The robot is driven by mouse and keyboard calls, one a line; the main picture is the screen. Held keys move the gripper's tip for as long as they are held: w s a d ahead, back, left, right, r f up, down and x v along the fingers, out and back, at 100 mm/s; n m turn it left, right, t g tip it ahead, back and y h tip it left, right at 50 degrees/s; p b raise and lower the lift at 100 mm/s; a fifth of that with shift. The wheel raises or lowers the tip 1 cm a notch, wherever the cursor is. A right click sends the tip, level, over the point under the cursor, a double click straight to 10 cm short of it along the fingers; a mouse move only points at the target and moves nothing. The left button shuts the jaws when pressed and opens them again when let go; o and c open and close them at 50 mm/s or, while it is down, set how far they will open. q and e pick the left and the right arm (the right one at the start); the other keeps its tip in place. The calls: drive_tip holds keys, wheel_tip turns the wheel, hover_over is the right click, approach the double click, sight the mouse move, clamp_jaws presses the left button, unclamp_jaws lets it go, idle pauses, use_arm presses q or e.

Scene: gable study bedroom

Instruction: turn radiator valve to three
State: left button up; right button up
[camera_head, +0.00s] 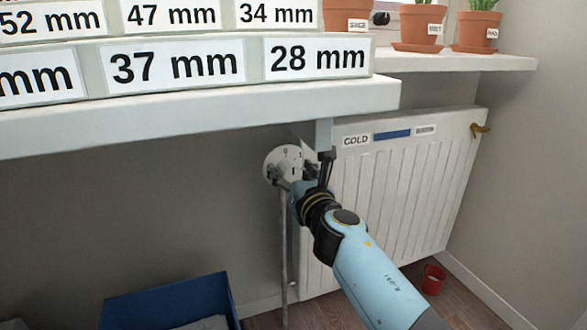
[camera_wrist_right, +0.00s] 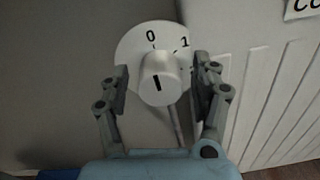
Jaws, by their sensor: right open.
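The radiator valve is a white round dial (camera_head: 283,160) with a knob, at the left end of the white radiator (camera_head: 405,190). In the right wrist view the dial (camera_wrist_right: 138,45) shows the numbers 0 and 1. Its white knob (camera_wrist_right: 160,75) carries a dark mark on its front face. My right gripper (camera_head: 300,180) is at the dial. In the right wrist view its two fingers (camera_wrist_right: 160,90) are apart, one on each side of the knob, with gaps visible. The rest of the dial's numbers are hidden or out of view. My left gripper is not in view.
A white shelf (camera_head: 200,118) with millimetre labels overhangs the valve from the left. Potted plants (camera_head: 420,25) stand on the window sill (camera_head: 460,61). A COLD label (camera_head: 356,140) is on the radiator. A blue box (camera_head: 165,300) and a red cup (camera_head: 433,279) are on the floor.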

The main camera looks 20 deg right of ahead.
drive_tip(key=c, duration=1.2)
drive_tip(key=shift+o, duration=0.2)
